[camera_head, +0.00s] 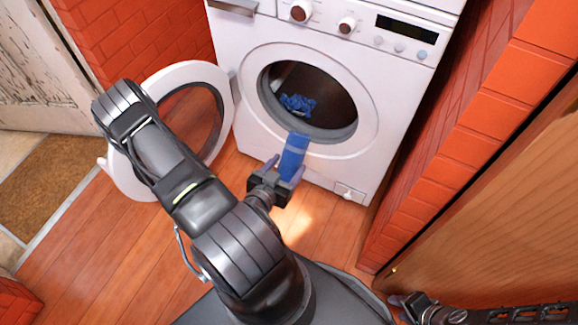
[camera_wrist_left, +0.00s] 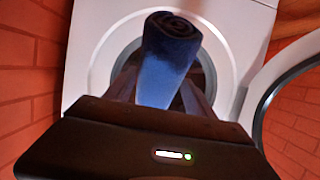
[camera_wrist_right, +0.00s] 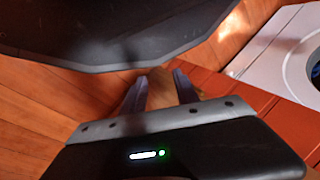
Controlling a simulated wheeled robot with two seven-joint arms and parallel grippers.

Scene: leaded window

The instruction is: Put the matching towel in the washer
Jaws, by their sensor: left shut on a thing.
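My left gripper (camera_head: 284,172) is shut on a rolled blue towel (camera_head: 295,155), just in front of and below the washer's round opening. The towel sticks up from the fingers, and its coiled end shows in the left wrist view (camera_wrist_left: 170,45). The white washer (camera_head: 392,85) has its round door (camera_head: 218,85) swung open to the left. A crumpled blue cloth (camera_head: 297,104) lies inside the dark drum (camera_head: 335,95). My right gripper (camera_wrist_right: 158,82) has its fingers apart with nothing between them. It is low at the right in the head view (camera_head: 398,300).
A red brick wall (camera_head: 450,140) and a wooden panel (camera_head: 500,190) stand close on the right. Another brick wall (camera_head: 125,40) and a worn white door (camera_head: 35,65) are at the left. A brown mat (camera_head: 60,185) lies on the floor. Wooden floor (camera_head: 100,245) is clear at lower left.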

